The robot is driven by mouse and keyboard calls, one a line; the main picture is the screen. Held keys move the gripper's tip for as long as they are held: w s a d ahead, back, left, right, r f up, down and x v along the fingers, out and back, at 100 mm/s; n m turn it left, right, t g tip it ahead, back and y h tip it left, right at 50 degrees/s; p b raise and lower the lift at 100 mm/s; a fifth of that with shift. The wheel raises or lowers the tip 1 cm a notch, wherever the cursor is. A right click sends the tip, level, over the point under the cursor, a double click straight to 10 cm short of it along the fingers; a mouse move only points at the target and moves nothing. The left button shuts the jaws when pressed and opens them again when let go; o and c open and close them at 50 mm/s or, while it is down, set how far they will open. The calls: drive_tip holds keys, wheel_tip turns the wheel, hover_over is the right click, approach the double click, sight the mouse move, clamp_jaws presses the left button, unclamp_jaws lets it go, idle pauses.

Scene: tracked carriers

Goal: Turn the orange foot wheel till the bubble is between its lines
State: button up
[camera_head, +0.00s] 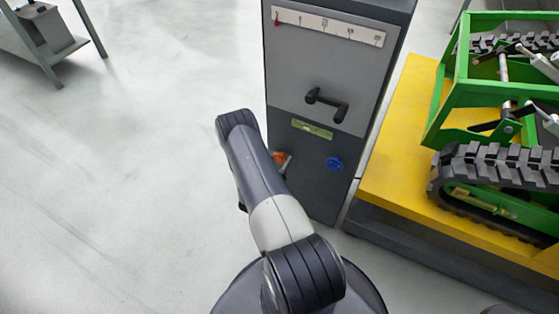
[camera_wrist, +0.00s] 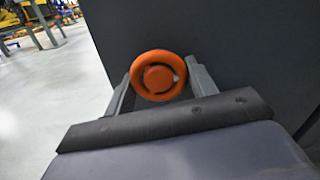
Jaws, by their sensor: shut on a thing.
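The orange foot wheel (camera_wrist: 158,57) is on the dark cabinet front, and my gripper (camera_wrist: 159,76) is shut on it, one finger on each side. In the head view the orange wheel (camera_head: 279,157) shows only partly, beside my arm, and a bit of my gripper (camera_head: 284,163) shows there. The level vial (camera_head: 312,129) is a yellow-green strip above the wheels on the cabinet. Its bubble and lines are too small to read here.
A blue wheel (camera_head: 334,163) sits to the right on the same cabinet (camera_head: 330,75). Above are a black crank handle (camera_head: 327,104) and a white scale strip (camera_head: 327,26). A yellow platform (camera_head: 400,165) with a green tracked carrier (camera_head: 500,165) stands at the right.

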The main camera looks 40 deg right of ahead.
drive_tip(key=shift+f, duration=0.1)
drive_tip(key=m+b, duration=0.4)
drive_tip(key=m, duration=0.1)
drive_tip(key=shift+w+f, duration=0.1)
drive_tip(key=shift+f, duration=0.05)
drive_tip(key=m+b, duration=0.4)
drive_tip(key=m, duration=0.1)
drive_tip(key=shift+b, duration=0.35)
drive_tip(key=m+b, duration=0.5)
drive_tip(key=shift+w+a+m, duration=0.1)
drive_tip(key=shift+m, duration=0.3)
drive_tip(key=m+b, duration=0.4)
drive_tip(key=b, duration=0.1)
drive_tip(key=shift+m, duration=0.3)
drive_tip(key=m+b, duration=0.3)
drive_tip(key=shift+r+m, duration=0.3)
drive_tip(key=shift+r, duration=0.05)
drive_tip(key=m, duration=0.3)
drive_tip(key=shift+r+m, duration=0.15)
drive_tip(key=shift+m, duration=0.15)
drive_tip(key=m, duration=0.5)
drive_tip(key=shift+r, duration=0.1)
drive_tip(key=shift+m, duration=2.4)
